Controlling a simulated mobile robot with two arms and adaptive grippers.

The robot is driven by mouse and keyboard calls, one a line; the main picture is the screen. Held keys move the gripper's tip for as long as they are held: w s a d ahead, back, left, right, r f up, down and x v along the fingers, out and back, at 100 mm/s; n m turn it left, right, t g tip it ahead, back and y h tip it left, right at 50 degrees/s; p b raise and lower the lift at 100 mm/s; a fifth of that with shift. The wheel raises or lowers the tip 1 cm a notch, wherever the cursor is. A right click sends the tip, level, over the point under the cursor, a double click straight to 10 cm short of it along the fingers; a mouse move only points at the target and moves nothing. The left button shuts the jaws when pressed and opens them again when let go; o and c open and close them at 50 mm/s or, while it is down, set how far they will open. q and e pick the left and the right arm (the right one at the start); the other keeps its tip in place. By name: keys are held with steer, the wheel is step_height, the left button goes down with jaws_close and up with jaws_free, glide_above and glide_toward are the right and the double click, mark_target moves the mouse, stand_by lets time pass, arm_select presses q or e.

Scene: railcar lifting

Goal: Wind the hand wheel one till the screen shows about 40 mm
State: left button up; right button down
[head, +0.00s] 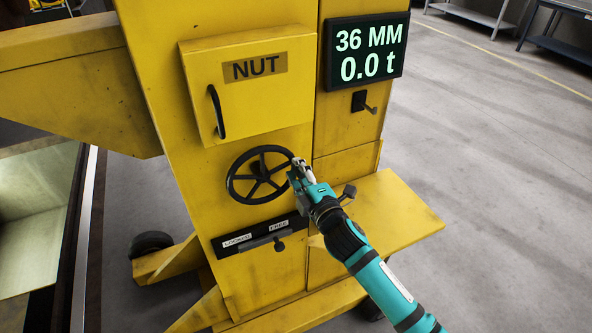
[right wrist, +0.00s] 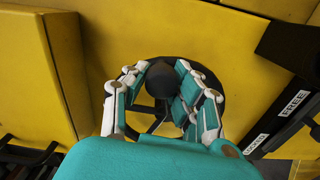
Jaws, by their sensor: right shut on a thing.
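The black hand wheel (head: 258,177) with several spokes is on the front of the yellow lifting column, below the box marked NUT. My right gripper (head: 297,172) is at the wheel's right rim in the head view. In the right wrist view my right gripper (right wrist: 165,95) has its fingers closed around a dark round knob (right wrist: 161,76) in front of the wheel's rim. The screen (head: 366,52) at the upper right reads 36 MM and 0.0 t. My left gripper is not in view.
The yellow box marked NUT (head: 250,83) has a black handle. A lever plate (head: 262,236) labelled LOCKED and FREE is below the wheel. A black hook (head: 364,102) is under the screen. A yellow ledge (head: 395,210) juts out at the right.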

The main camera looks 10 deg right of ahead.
steer(key=shift+d+f+m, duration=0.15)
steer(key=shift+f+m, duration=0.3)
steer(key=shift+m, duration=0.05)
steer(key=c, duration=1.1)
jaws_free()
steer(key=v, duration=1.2)
